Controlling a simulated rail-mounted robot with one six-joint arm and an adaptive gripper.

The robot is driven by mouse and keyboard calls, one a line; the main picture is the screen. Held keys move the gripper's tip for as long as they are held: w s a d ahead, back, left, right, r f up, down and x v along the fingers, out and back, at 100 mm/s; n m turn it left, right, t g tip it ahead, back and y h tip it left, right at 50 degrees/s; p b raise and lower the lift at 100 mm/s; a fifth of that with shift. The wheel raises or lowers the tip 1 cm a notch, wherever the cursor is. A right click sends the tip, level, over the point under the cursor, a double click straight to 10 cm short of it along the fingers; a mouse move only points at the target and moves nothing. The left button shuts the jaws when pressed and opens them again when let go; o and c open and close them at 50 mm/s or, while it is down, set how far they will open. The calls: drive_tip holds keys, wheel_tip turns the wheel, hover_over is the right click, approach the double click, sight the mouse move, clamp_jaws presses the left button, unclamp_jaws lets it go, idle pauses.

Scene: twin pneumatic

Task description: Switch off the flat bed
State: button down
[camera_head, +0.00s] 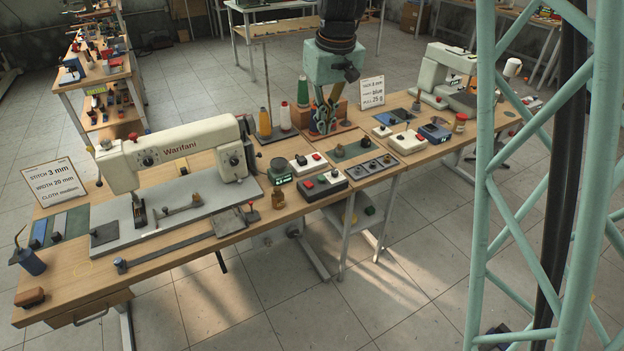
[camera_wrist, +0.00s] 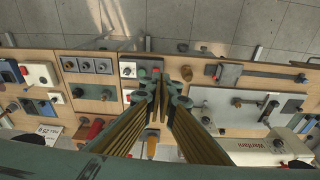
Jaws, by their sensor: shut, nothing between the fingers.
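The cream flat-bed sewing machine marked Warifani (camera_head: 180,150) stands on its grey bed at the left of the long bench. It also shows at the lower right of the wrist view (camera_wrist: 262,146). A dark control box with red and green buttons (camera_head: 322,186) and a white box with a red button (camera_head: 306,163) sit right of the machine. I cannot tell which switch belongs to it. My gripper (camera_head: 323,129) is shut and empty, pointing down above the middle of the bench. In the wrist view, its fingers (camera_wrist: 168,84) hide part of the bench.
A panel with several dark knobs (camera_head: 376,166) lies right of the control box. Thread spools (camera_head: 285,116) stand behind it. A second sewing machine (camera_head: 447,78) stands at the bench's right end. A teal lattice column (camera_head: 500,190) blocks the right of the head view.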

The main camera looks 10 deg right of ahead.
drive_tip(key=w+a+f+n, duration=0.1)
drive_tip(key=w+f, duration=1)
drive_tip(key=f, duration=0.5)
drive_tip(key=shift+w+a+g+p, duration=0.15)
drive_tip(key=shift+w+g+p, duration=0.15)
drive_tip(key=shift+p, duration=0.1)
drive_tip(key=shift+f, duration=0.1)
hover_over(311, 185)
wheel_tip(311, 185, down, 12)
drive_tip(key=shift+r+b, duration=0.2)
drive_tip(key=shift+b, duration=0.2)
drive_tip(key=shift+s+f, duration=0.15)
drive_tip(key=shift+f, duration=0.35)
drive_tip(key=shift+s+f, duration=0.15)
drive_tip(key=shift+f, duration=0.35)
drive_tip(key=shift+f, duration=0.1)
